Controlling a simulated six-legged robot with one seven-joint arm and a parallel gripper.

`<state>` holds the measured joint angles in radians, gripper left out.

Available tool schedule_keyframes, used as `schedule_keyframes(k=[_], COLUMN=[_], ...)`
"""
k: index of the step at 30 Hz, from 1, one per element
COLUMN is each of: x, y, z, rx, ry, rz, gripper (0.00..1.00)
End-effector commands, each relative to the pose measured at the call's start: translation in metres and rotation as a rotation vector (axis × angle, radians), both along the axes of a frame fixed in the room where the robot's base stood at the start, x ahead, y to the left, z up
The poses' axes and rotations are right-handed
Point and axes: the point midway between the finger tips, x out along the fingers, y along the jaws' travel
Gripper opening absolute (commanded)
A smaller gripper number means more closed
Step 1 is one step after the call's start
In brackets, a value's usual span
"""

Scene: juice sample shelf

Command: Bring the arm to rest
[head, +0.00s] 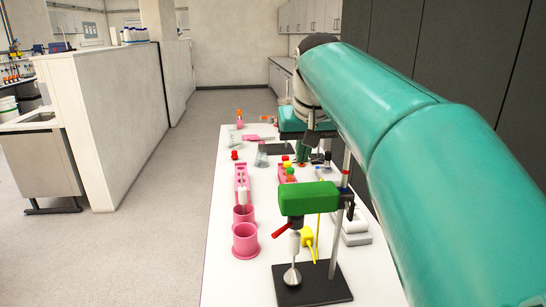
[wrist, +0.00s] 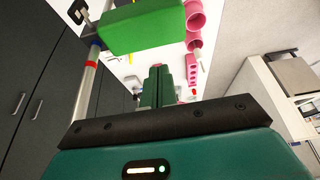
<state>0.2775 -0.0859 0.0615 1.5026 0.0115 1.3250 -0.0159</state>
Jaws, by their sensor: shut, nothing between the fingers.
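My arm reaches in from the right of the head view, its teal links crossing above the white table (head: 222,225). My gripper (head: 302,160) hangs at the arm's far end, over the table beyond the green stirrer. In the wrist view my gripper's green fingers (wrist: 157,76) are together with nothing between them. The exact gap between the fingertips and the table is hard to tell.
A green-headed stirrer (head: 308,198) on a black base stands at the near end; its head looms close in the wrist view (wrist: 140,30). Pink cups (head: 245,242) and a pink rack (head: 241,180) stand left. Dark cabinets (head: 455,50) line the right; floor at left is clear.

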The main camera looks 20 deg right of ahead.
Motion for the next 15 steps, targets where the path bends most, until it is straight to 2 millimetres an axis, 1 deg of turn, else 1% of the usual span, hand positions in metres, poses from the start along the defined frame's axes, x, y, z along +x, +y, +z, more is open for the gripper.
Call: schedule_keyframes(k=[3,5,8,11,12,14,15], x=[-0.002,-0.006,-0.023,-0.051,-0.064,-0.084,-0.097], y=[0.001,0.005,0.018,0.037,0.044,0.055,0.061], z=[-0.001,-0.003,-0.014,-0.036,-0.047,-0.065,-0.077], rx=[-0.001,-0.001,-0.007,-0.012,-0.014,-0.016,-0.018], ry=[-0.001,-0.003,-0.01,-0.022,-0.028,-0.038,-0.044], rz=[0.002,0.007,0.024,0.052,0.065,0.084,0.097], gripper=[0.0,0.0,0.0,0.0,0.0,0.0,0.0])
